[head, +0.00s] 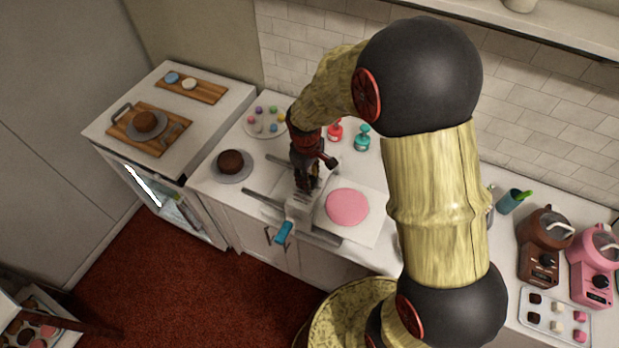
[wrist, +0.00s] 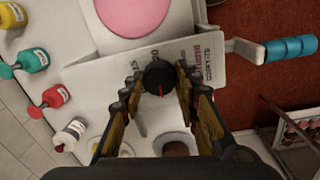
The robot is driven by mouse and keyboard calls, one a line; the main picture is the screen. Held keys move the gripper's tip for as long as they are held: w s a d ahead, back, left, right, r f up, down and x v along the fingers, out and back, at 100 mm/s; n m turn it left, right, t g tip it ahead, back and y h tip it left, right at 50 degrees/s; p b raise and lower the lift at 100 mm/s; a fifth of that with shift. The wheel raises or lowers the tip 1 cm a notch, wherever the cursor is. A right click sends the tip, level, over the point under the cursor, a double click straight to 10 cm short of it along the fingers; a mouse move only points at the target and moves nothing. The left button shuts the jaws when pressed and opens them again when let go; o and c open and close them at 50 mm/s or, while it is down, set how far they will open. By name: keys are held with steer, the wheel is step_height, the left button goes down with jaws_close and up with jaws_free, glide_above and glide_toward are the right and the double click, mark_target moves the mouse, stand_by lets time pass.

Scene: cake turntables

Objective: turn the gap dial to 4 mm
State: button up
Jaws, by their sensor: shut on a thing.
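In the wrist view the gap dial (wrist: 158,73) is a round black knob with a red pointer mark, set on a pale grey panel (wrist: 100,75). The panel has small dark numbers and red lettering, too blurred to read surely. I cannot tell the dial's exact setting. My gripper (wrist: 159,80) has one finger on each side of the knob and is shut on it. In the head view my gripper (head: 308,186) points down at the white sheeter (head: 299,208); the dial is hidden there.
A blue-handled crank (head: 284,233) sticks out at the front of the sheeter. A pink sheet (head: 347,207) lies beside it to the right. A chocolate cake (head: 230,161) on a plate stands left. Red and teal bottles (head: 362,138) stand behind.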

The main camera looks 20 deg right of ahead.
steer(key=o, duration=1.2)
steer(key=shift+c, duration=0.2)
step_height(320, 180, up, 12)
steer(key=shift+s+a, duration=0.25)
steer(key=shift+a, duration=0.1)
steer(key=s+d+f+m+t+b, duration=0.1)
steer(key=s+m+t+b, duration=0.4)
steer(key=s+b, duration=1.1)
steer(key=s+m, duration=0.1)
steer(key=s, duration=0.3)
steer(key=shift+m+y, duration=0.3)
steer(key=shift+m, duration=0.1)
